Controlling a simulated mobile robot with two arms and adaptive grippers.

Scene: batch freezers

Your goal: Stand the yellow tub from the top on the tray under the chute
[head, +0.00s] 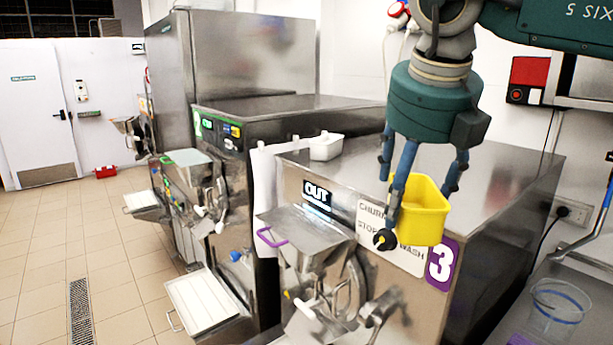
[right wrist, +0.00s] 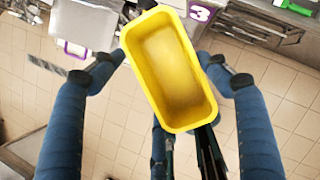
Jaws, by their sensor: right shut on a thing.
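The yellow tub (head: 424,212) hangs in my right gripper (head: 416,205), in front of the upper front of the machine marked 3. In the right wrist view the tub (right wrist: 168,70) is empty, its open top faces the camera, and the fingers of my right gripper (right wrist: 165,62) close on it from both sides. A white tray (head: 205,303) juts out low at the front of the machines, left of and below the tub. A metal chute (head: 305,312) sits on the front of machine 3. My left gripper is not in view.
A white tub (head: 326,146) stands on top of machine 3 (head: 487,205). Another tray (head: 142,201) juts out farther back. A clear beaker (head: 556,308) stands on the right-hand counter. The tiled floor at left is open, with a drain grate (head: 80,312).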

